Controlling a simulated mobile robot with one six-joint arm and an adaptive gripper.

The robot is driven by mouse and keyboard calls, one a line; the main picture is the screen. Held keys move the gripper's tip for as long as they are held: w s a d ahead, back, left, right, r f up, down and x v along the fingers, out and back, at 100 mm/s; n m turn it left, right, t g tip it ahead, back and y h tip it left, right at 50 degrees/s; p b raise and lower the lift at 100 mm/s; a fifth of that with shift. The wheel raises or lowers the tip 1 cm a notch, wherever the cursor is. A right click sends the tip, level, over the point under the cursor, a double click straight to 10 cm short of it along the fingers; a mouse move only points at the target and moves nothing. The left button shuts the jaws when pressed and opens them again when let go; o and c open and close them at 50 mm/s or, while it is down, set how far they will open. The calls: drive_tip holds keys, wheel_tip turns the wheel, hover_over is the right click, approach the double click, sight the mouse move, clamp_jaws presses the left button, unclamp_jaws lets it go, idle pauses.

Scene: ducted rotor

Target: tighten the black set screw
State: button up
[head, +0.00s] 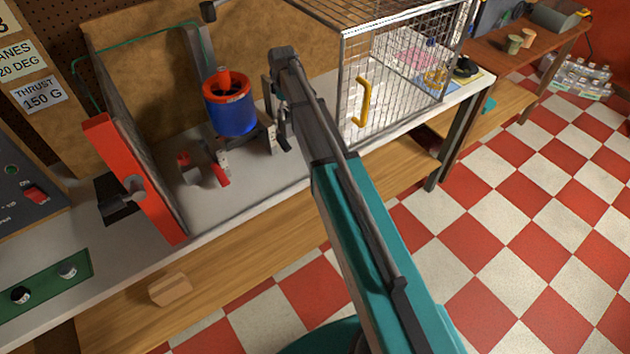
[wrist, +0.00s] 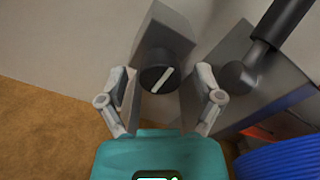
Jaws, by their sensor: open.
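The black set screw (wrist: 159,72) shows in the wrist view as a round black head with a pale slanted bar across its face. It sits on a grey block (wrist: 166,30). My gripper (wrist: 163,80) is open, with one finger on each side of the screw head. A small gap shows at the right finger; whether the left finger touches is hard to tell. In the head view my arm reaches over the bench beside the blue ducted rotor (head: 232,115) with its orange rim. The screw and my fingertips cannot be made out clearly there.
In the wrist view a dark rod (wrist: 281,22) with a rounded end stands close to the right finger, and the blue duct (wrist: 285,157) is at lower right. A wire cage (head: 405,70) with a yellow handle stands right of my arm. A red panel (head: 135,180) stands at left.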

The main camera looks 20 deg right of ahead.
sight(287, 109)
drive_tip(key=shift+n, duration=1)
wheel_tip(287, 109, up, 14)
drive_tip(key=p, duration=1.4)
drive_tip(key=s+f+m+b, duration=0.4)
drive_tip(key=s+f+b, duration=0.1)
drive_tip(key=s, duration=0.5)
drive_tip(key=s+f+m+b, duration=0.4)
drive_tip(key=s+f+b, duration=0.1)
drive_tip(key=s, duration=0.5)
drive_tip(key=s+f+m+b, duration=0.4)
drive_tip(key=s+f+b, duration=0.1)
drive_tip(key=s, duration=0.5)
drive_tip(key=shift+s+f+b, duration=0.15)
drive_tip(key=shift+f+b, duration=0.15)
drive_tip(key=shift+f, duration=0.05)
